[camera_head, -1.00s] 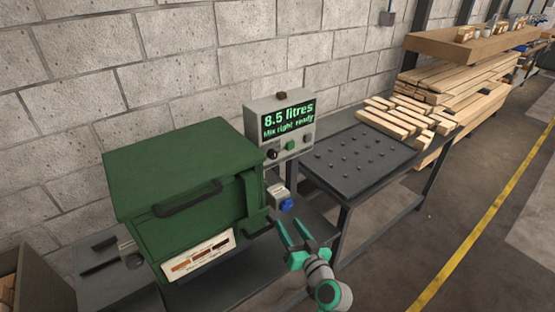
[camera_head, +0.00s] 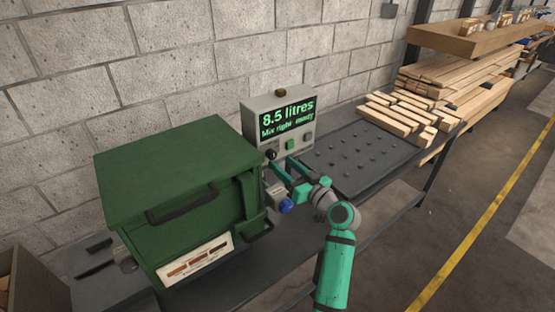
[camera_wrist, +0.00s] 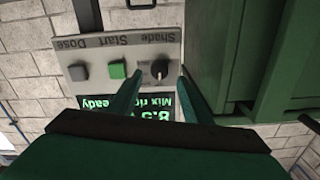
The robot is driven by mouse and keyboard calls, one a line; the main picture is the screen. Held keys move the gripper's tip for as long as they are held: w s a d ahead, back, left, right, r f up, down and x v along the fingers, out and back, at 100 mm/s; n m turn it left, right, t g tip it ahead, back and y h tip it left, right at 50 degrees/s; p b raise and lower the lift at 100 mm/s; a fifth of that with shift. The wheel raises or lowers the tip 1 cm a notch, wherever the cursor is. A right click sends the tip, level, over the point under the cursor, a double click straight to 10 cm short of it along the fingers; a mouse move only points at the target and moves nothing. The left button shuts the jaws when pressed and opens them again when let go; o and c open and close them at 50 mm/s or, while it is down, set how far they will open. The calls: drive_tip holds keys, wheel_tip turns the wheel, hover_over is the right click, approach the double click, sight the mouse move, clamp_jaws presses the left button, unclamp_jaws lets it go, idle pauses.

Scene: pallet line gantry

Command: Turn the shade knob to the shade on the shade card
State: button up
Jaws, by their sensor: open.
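The dark shade knob (camera_head: 271,154) sits at the lower left of the grey control box (camera_head: 252,124). In the wrist view, upside down, the black knob (camera_wrist: 159,70) with a pale mark stands under the word "Shade". My gripper (camera_head: 280,166) is open and empty in front of the box. In the wrist view, its fingertips (camera_wrist: 160,75) lie to either side of the knob; I cannot tell whether they touch it. A white card (camera_head: 176,281) with several brown swatches is on the green machine's front; its small text is unreadable.
The green machine (camera_head: 170,165) with a black handle stands close left of my gripper. The box screen reads "8.5 litres, Mix right ready". A blue knob (camera_head: 286,206) is below.

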sight(274, 156)
drive_tip(key=shift+x, duration=2.25)
drive_tip(key=c, duration=1.1)
